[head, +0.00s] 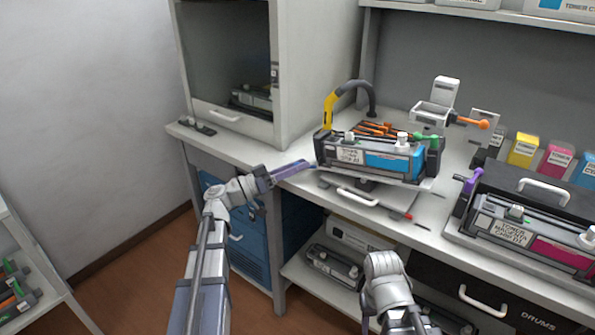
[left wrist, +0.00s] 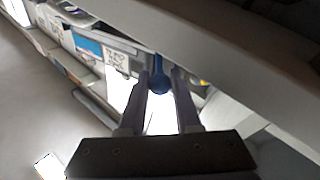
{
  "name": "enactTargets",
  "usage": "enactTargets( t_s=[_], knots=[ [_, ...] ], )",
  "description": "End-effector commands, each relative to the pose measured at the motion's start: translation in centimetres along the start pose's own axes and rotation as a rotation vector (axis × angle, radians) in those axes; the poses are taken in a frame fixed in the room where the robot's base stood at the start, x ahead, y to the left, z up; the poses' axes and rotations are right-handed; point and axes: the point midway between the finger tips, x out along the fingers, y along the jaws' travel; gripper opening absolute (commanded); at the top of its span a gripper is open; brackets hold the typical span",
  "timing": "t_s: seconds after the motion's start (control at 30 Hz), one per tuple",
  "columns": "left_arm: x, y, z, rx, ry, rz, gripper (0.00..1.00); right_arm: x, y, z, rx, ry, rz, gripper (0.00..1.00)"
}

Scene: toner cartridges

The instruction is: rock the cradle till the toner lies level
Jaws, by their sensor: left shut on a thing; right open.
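A toner cartridge with a cyan label (head: 393,161) lies in the cradle on the workbench; in the head view its right end appears slightly lower. The cradle's base (head: 368,199) shows below it. My left gripper (head: 313,164) is at the cradle's left end. In the left wrist view, my left gripper's fingers (left wrist: 160,88) are shut on a blue round-ended knob (left wrist: 158,74). The knob is hidden in the head view. Part of my right arm shows low in the head view, but its fingertips are not visible.
A black unit with a magenta cartridge (head: 512,232) stands to the right. Yellow, magenta and cyan boxes (head: 523,150) stand behind it. A curved yellow-and-black hose (head: 331,108) rises behind the cradle. An open-fronted cabinet (head: 227,70) stands to the left. The bench's front left is clear.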

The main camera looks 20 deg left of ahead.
Motion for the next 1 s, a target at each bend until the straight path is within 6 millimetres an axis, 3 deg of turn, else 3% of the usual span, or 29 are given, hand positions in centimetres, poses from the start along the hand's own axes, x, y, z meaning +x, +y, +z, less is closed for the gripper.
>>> enactTargets(
  t_s=[0.37, 0.4, 0.63, 0.87, 1.0],
  knots=[
    [-0.03, -0.05, 0.22, -0.009, 0.002, 0.000, 0.00, 0.27, -0.03, -0.02, 0.000, 0.000, 0.000, 0.50],
    [-0.03, -0.05, 0.22, -0.009, 0.002, 0.000, 0.34, 0.27, -0.03, -0.02, 0.000, 0.000, 0.000, 0.50],
    [-0.03, -0.05, 0.18, -0.009, 0.004, 0.000, 0.60, 0.27, -0.03, -0.02, 0.000, 0.000, 0.000, 0.50],
    [-0.05, -0.05, 0.17, -0.009, 0.004, 0.000, 0.61, 0.27, -0.03, -0.02, 0.000, 0.000, 0.000, 0.50],
    [-1.01, -0.12, 0.24, -0.008, 0.005, -0.002, 0.61, 0.56, -0.05, -0.03, 0.000, 0.000, 0.000, 0.50]
  ],
)
